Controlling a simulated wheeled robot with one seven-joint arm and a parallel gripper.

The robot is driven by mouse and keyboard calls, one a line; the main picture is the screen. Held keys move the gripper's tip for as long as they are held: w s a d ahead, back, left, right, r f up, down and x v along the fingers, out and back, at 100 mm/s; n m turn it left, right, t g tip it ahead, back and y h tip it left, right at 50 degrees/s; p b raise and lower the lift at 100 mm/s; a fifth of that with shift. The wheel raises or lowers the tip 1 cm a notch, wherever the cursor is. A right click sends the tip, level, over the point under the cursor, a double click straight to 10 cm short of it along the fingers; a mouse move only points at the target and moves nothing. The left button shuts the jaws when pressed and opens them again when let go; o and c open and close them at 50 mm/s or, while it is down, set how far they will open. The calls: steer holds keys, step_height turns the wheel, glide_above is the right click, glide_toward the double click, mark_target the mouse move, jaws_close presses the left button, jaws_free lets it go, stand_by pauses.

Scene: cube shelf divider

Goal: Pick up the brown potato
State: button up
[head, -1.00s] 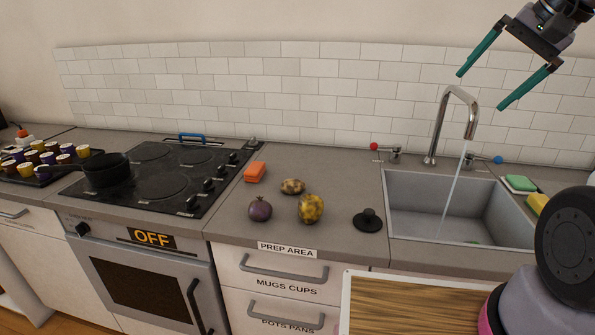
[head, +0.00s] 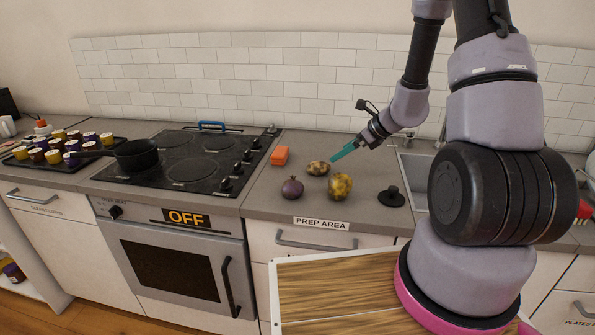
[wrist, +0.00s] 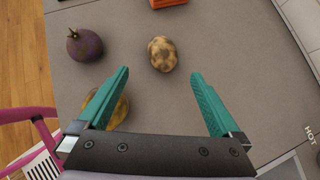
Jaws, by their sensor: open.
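The brown potato (head: 318,168) lies on the grey counter in the prep area, behind a yellow mottled round item (head: 340,186) and to the right of a purple onion (head: 292,188). In the wrist view the potato (wrist: 162,54) lies ahead of my gripper (wrist: 160,80), roughly between the lines of its two teal fingers and beyond their tips. My gripper (head: 340,153) is open and empty, just right of the potato in the head view. In the wrist view the left finger partly covers the yellow item (wrist: 112,108).
An orange sponge-like block (head: 280,155) lies behind the potato, left of it. A black lid-like disc (head: 391,197) lies to the right, near the sink (head: 413,172). The stove (head: 195,160) with a black pan (head: 137,154) is at left.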

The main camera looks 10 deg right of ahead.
mark_target(322, 165)
steer(key=x, duration=0.5)
steer(key=shift+s+f, duration=0.1)
steer(key=shift+f, duration=0.05)
steer(key=shift+w+d+x, duration=0.1)
steer(key=shift+x, duration=1.5)
steer(key=shift+w+d+x, duration=0.1)
steer(key=shift+w+x, duration=0.05)
steer(key=shift+x, duration=1.4)
steer(key=c, duration=1.5)
steer(key=shift+o, duration=0.2)
